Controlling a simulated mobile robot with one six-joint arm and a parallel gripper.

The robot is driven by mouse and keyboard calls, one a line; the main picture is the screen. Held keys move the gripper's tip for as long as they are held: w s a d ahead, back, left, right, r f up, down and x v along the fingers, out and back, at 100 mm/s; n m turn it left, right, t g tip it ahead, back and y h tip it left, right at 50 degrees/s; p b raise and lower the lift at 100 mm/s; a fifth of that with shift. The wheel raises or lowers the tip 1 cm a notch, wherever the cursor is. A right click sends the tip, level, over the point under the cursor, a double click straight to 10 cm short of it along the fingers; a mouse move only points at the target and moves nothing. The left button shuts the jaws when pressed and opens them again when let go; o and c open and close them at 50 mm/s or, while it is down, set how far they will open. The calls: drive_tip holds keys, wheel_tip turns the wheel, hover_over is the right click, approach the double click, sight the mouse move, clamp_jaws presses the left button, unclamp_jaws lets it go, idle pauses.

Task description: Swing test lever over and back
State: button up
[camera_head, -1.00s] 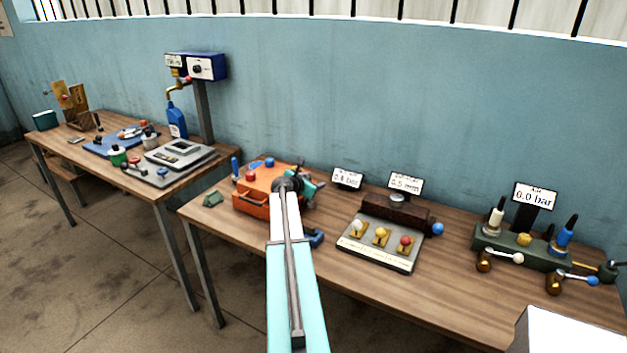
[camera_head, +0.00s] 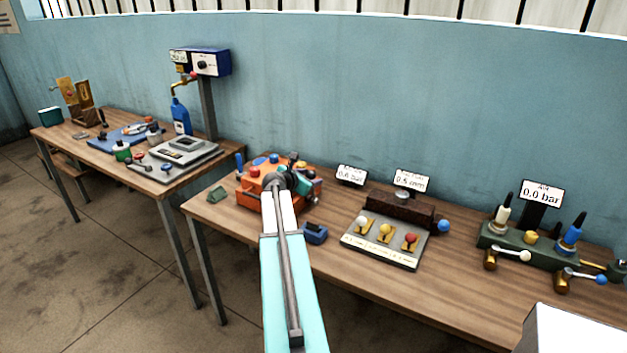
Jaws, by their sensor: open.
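Several levers are in view, and I cannot tell by label which is the test lever. A grey plate (camera_head: 384,254) on the near bench carries three short levers with a white knob (camera_head: 361,222), a yellow knob (camera_head: 385,230) and a red knob (camera_head: 410,239). A blue ball knob (camera_head: 443,226) sticks out right of the dark brown block (camera_head: 402,207) behind them. My gripper (camera_head: 311,196) is open, mostly hidden behind my arm, by the orange box and apart from these levers.
The orange box (camera_head: 252,197) stands under my arm, with a small blue item (camera_head: 315,233) beside it. Small display signs (camera_head: 350,175) stand at the back. A white box (camera_head: 570,332) fills the lower right corner. A second bench (camera_head: 172,187) with a scale and blue bottle is at left.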

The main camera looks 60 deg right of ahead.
drive_tip(key=b+v, duration=0.1)
drive_tip(key=v, duration=0.6)
drive_tip(key=shift+b, duration=0.3)
drive_tip(key=shift+c, duration=0.5)
